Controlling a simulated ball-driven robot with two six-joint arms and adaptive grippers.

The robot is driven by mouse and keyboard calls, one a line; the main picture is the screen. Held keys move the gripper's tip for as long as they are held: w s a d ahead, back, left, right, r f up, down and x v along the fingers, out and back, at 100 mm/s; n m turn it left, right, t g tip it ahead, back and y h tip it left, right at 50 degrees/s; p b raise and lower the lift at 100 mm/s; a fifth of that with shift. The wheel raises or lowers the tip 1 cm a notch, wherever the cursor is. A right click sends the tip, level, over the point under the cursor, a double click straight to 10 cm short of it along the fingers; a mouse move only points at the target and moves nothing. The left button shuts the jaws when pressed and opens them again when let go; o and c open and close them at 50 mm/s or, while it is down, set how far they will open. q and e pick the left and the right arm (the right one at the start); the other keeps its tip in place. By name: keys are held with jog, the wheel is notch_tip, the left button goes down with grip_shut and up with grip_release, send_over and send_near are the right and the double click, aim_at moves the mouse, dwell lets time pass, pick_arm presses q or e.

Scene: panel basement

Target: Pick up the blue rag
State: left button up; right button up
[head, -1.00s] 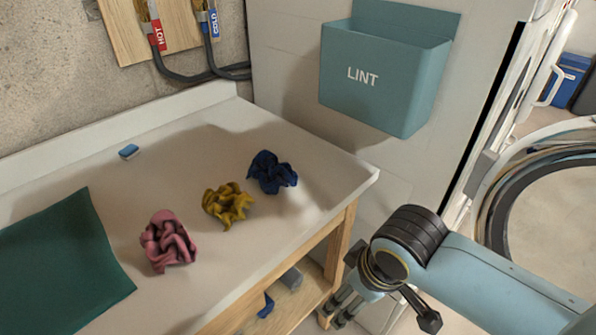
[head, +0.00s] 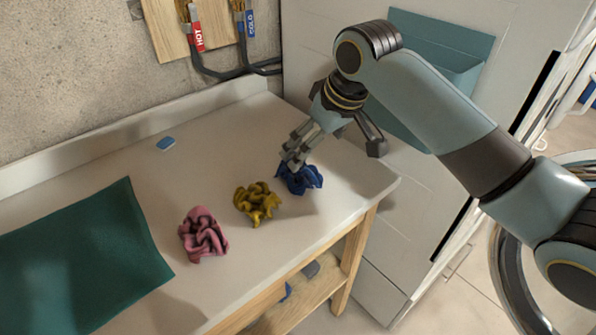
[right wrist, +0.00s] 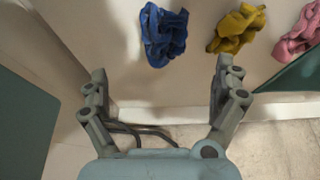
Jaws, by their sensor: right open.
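The blue rag (head: 303,180) is a crumpled dark-blue heap on the white worktop, the rightmost of three rags in the head view. My right gripper (head: 290,160) is over it and hides part of it there. In the right wrist view the fingers of the right gripper (right wrist: 160,82) are wide apart, with nothing between them. In that view the blue rag (right wrist: 164,35) lies beyond the fingertips, toward the left finger's side. I cannot tell the exact height of the fingers over the rag. My left gripper is not in view.
A yellow rag (head: 257,204) lies just left of the blue one, and a pink rag (head: 203,235) lies further left. A green mat (head: 80,260) covers the worktop's left. The lint bin (head: 440,60) is partly behind my right arm.

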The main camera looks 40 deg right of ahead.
aim_at(302, 168)
jog(key=x, duration=0.4)
jog(key=shift+w+a+f, duration=0.1)
jog(key=shift+f, duration=0.25)
jog(key=x, duration=0.5)
jog(key=shift+w+a+f, duration=0.15)
jog(key=shift+a, duration=0.2)
jog(key=c, duration=1.1)
